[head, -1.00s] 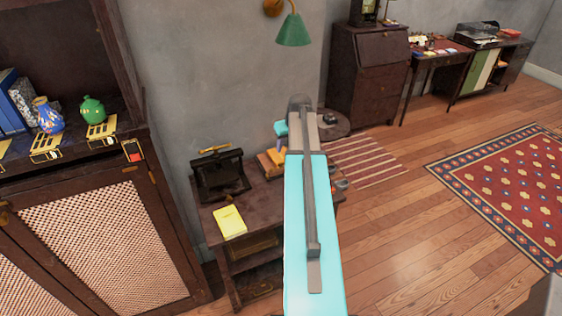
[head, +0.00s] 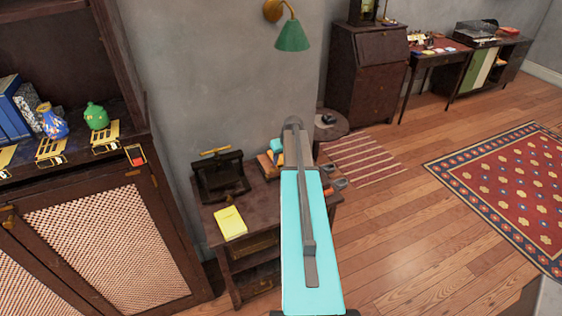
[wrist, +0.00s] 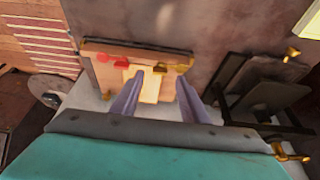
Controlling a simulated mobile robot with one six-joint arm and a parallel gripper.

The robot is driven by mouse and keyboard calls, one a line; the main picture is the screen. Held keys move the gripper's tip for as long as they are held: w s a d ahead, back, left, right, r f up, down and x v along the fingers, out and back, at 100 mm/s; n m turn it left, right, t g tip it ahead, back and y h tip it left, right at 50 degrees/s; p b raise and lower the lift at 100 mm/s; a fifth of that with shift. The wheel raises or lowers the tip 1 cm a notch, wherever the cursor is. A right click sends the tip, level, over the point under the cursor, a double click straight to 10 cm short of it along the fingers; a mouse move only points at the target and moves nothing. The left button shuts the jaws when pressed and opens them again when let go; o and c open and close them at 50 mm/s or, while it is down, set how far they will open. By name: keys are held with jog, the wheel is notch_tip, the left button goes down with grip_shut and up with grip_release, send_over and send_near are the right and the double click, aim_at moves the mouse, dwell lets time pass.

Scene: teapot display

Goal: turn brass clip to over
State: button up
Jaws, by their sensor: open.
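In the wrist view, my gripper (wrist: 160,80) is open. Its two purple-grey fingers point at a wooden panel (wrist: 105,73) with a dark bar along its top. Small brass pieces, one of them at the centre (wrist: 160,68), and red pieces sit below that bar. I cannot tell for sure which is the brass clip, or which way it is turned. A pale yellow card (wrist: 149,90) shows between the fingers. Nothing is held, and contact is unclear. In the head view, the wooden item (head: 267,168) is partly hidden behind my teal arm, and the fingers cannot be made out.
A dark stand with a brass handle (head: 214,151) is left of the wooden item and shows at right in the wrist view (wrist: 270,95). A yellow book (head: 230,222) lies on the table's front. A cabinet (head: 110,235) stands left.

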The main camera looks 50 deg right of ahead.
aim_at(280, 165)
jog(key=shift+p+x, duration=0.5)
jog(key=shift+x, duration=1.3)
grip_shut()
